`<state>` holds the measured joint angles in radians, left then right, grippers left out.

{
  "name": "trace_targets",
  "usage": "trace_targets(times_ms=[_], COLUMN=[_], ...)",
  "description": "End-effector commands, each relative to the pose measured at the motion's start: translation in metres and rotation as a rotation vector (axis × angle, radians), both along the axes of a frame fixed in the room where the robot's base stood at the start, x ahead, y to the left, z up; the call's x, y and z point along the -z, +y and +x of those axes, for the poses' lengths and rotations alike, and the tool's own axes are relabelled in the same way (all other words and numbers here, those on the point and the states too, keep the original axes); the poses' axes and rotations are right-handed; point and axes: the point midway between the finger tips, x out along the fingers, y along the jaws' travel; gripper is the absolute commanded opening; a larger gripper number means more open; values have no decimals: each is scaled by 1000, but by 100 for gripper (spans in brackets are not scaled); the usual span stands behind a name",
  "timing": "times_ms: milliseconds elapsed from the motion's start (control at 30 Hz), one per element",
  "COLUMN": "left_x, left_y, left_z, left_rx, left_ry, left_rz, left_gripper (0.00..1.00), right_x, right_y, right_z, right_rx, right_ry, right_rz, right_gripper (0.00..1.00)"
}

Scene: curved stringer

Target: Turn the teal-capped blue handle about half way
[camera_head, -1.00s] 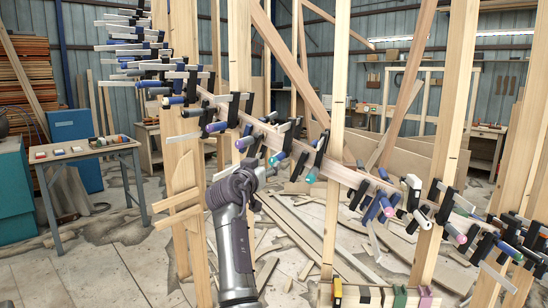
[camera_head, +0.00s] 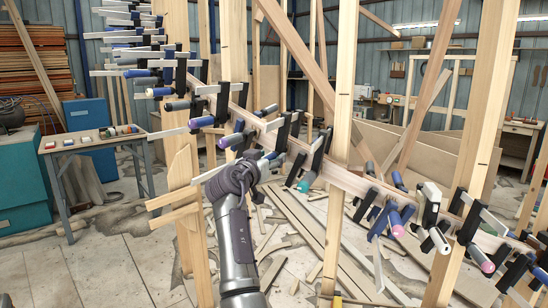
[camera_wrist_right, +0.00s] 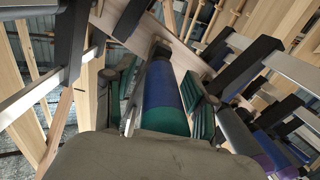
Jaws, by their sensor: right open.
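The teal-capped blue handle (camera_wrist_right: 162,88) belongs to a clamp on the curved wooden strip. In the right wrist view it lies between the two fingers of my right gripper (camera_wrist_right: 162,100), its teal end toward the palm. The fingers are open, one on each side, and I cannot tell whether either touches it. In the head view my right gripper (camera_head: 262,168) is at this clamp, and a bit of the blue handle (camera_head: 270,156) shows above it; the teal end is hidden there. My left gripper is out of view.
Several clamps line the strip; a neighbouring one has a teal-ended handle (camera_head: 304,185) just right of my gripper. A wooden post (camera_head: 340,130) stands to the right, with short boards (camera_head: 178,200) on the left. Loose planks (camera_head: 300,235) lie on the floor.

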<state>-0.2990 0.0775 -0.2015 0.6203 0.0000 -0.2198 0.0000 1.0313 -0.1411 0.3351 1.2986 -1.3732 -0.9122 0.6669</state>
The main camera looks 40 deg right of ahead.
Motion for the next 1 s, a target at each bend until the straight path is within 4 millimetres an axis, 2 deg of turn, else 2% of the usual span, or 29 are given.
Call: trace_targets(times_ms=[167, 500, 767, 1000], left_x=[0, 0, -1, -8], left_y=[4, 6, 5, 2], left_z=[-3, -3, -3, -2], left_rx=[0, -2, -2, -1], left_ry=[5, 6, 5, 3], left_rz=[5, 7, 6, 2], left_gripper=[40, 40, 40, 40], right_x=[0, 0, -1, -3], right_y=[0, 0, 0, -1], right_z=[0, 0, 0, 1], right_rx=[0, 0, -2, -1], right_ry=[0, 0, 17, 109], right_rz=[0, 0, -11, -64], right_gripper=[56, 0, 0, 0])
